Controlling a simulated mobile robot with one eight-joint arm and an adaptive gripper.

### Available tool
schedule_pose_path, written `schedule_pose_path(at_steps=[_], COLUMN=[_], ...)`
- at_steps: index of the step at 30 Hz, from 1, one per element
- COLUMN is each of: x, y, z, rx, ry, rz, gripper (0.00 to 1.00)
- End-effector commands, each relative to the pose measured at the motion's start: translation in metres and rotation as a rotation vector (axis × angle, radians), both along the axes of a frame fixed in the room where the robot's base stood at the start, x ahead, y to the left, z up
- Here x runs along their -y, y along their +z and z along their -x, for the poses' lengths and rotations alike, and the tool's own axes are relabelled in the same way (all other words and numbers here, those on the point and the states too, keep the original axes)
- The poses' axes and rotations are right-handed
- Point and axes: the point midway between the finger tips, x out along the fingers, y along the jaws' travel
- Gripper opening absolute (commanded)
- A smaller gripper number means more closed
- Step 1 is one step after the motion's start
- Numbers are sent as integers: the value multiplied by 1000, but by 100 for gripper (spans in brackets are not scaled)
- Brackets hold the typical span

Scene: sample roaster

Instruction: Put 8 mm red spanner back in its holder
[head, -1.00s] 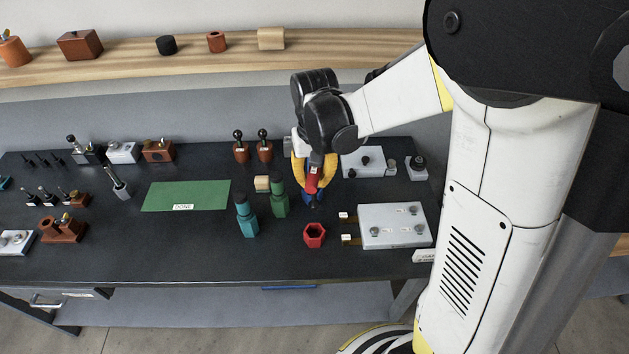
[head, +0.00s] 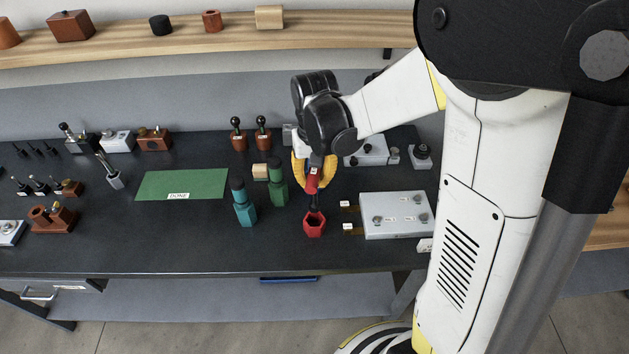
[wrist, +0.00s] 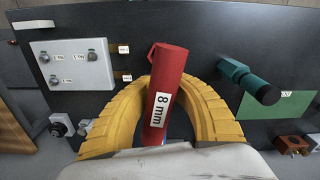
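The red spanner (head: 312,181) has a red handle and a dark shaft. In the wrist view its handle (wrist: 164,95) carries an "8 mm" label. My gripper (head: 313,166), with yellow fingers, is shut on the handle; both fingers also show in the wrist view (wrist: 160,92). The shaft points down, and its lower end is at the mouth of the red hexagonal holder (head: 314,229) on the dark bench. I cannot tell how far the tip is inside.
A teal tool in its holder (head: 245,212) and a green one (head: 277,187) stand left of the red holder. A grey plate with knobs (head: 397,222) lies close on the right. A green "DONE" mat (head: 182,184) lies further left. The bench front is clear.

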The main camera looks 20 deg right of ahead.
Motion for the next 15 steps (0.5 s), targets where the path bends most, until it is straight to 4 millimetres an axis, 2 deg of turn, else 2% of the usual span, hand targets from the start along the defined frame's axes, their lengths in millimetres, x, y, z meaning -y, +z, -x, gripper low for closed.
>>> schedule_pose_path(at_steps=[8,15], x=[0,0], y=[-2,-16], z=[0,0], rx=[0,0], ry=[0,0], rz=[0,0], gripper=[0,0])
